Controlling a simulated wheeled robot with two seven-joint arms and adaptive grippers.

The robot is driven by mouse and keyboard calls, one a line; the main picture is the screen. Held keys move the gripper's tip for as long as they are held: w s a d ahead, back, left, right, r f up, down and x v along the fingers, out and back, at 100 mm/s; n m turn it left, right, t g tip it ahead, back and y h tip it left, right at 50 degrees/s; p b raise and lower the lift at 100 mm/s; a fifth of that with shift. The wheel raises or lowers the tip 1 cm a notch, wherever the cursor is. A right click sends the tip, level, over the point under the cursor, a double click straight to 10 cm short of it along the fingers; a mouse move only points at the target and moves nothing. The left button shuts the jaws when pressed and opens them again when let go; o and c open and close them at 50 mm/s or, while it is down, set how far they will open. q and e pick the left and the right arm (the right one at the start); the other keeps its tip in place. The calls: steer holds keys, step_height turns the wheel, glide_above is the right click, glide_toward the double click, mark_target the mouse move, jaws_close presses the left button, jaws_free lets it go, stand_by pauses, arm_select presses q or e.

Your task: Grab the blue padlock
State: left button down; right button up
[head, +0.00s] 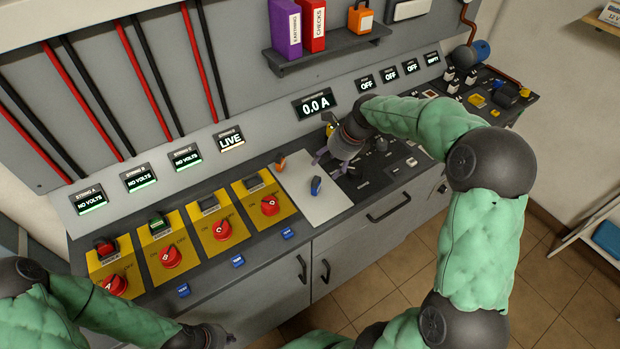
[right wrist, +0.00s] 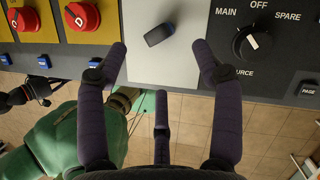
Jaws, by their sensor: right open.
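The blue padlock (head: 315,186) lies on the light grey plate (head: 312,212) in the middle of the console. In the right wrist view the dark blue padlock (right wrist: 160,33) lies slightly tilted on the plate, beyond and between the open fingertips. My right gripper (head: 331,163) is open and empty above the console, just up and to the right of the padlock in the head view. My left gripper (head: 212,338) is low in the head view, in front of the cabinet and away from the padlock. Its fingers are not clear.
A small orange item (head: 280,163) lies at the plate's upper left. Yellow panels with red rotary switches (head: 270,205) stand to the left. A black selector knob (right wrist: 252,42) is right of the plate in the wrist view. A shelf (head: 325,52) with binders hangs above.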

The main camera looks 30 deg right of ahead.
mark_target(319, 180)
steer(key=x, duration=0.2)
steer(key=b+x, duration=0.1)
steer(key=x, duration=0.2)
steer(key=shift+s+a+f, duration=0.1)
steer(key=shift+f, duration=0.25)
steer(key=x, duration=0.1)
steer(key=b+x, duration=0.2)
steer(key=x, duration=0.1)
steer(key=shift+s, duration=0.4)
steer(key=shift+w+a+f+b, duration=0.2)
steer(key=shift+f+b, duration=0.1)
steer(key=shift+f, duration=0.2)
steer(key=c, duration=1.3)
